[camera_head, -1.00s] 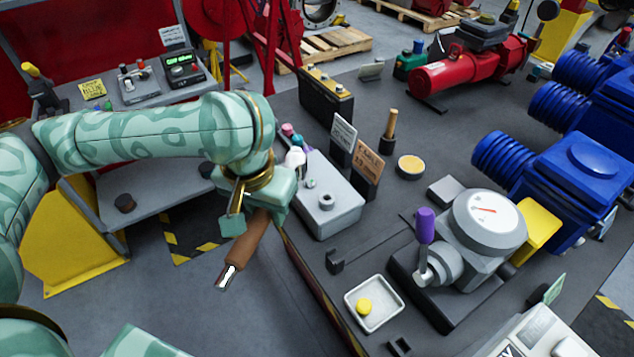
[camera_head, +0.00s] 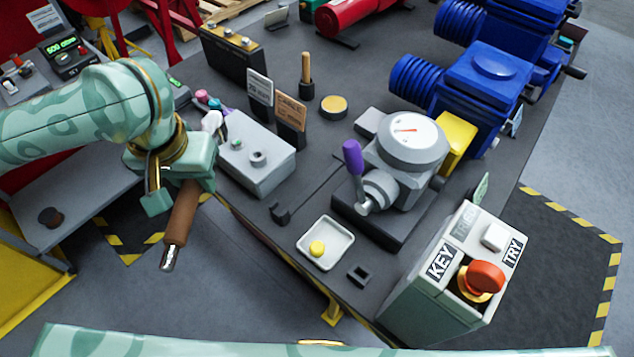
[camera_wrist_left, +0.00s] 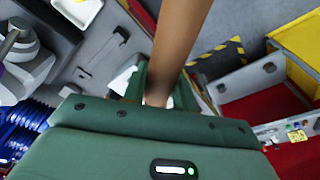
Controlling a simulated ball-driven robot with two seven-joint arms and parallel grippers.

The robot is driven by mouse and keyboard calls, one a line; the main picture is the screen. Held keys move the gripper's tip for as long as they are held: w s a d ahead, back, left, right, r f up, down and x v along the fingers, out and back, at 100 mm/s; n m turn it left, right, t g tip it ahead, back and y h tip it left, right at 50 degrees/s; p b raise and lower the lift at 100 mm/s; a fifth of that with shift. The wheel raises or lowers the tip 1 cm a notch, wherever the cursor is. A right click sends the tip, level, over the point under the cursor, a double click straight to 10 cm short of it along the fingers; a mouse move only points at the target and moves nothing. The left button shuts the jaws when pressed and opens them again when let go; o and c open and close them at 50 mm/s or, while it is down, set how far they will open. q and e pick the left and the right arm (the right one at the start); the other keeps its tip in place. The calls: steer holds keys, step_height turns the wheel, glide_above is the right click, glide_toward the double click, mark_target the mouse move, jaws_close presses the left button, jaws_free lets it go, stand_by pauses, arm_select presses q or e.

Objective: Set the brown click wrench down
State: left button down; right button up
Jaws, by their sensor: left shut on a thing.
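The brown click wrench (camera_head: 181,214) is in my left gripper (camera_head: 180,180), which is shut on it. Its brown handle hangs down and slightly left, with a metal end at the bottom. In the head view it is over the floor just left of the dark bench's front-left edge, apart from the bench top. In the left wrist view the brown handle (camera_wrist_left: 178,45) runs up from between the jaws; its far end is out of frame. My right gripper is not in view; a strip of my own green arm crosses the bottom of the head view.
A KEY/TRY box (camera_head: 440,285) with a red knob stands at the front.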

arm_select(q)
steer(key=w+d+f+m+h+b, duration=0.1)
steer(key=w+d+f+m+b, duration=0.15)
steer(key=w+d, duration=0.3)
steer(key=w+d+f+m+b, duration=0.1)
steer(key=w+d+f, duration=0.3)
steer(key=w, duration=0.2)
steer(key=m+b, duration=0.2)
steer(key=m, duration=0.2)
glide_above(317, 183)
step_height(317, 183, down, 6)
steer(key=shift+r, duration=0.15)
steer(key=shift+f, duration=2.95)
steer(key=shift+r+p, duration=0.1)
steer(key=shift+p, duration=0.2)
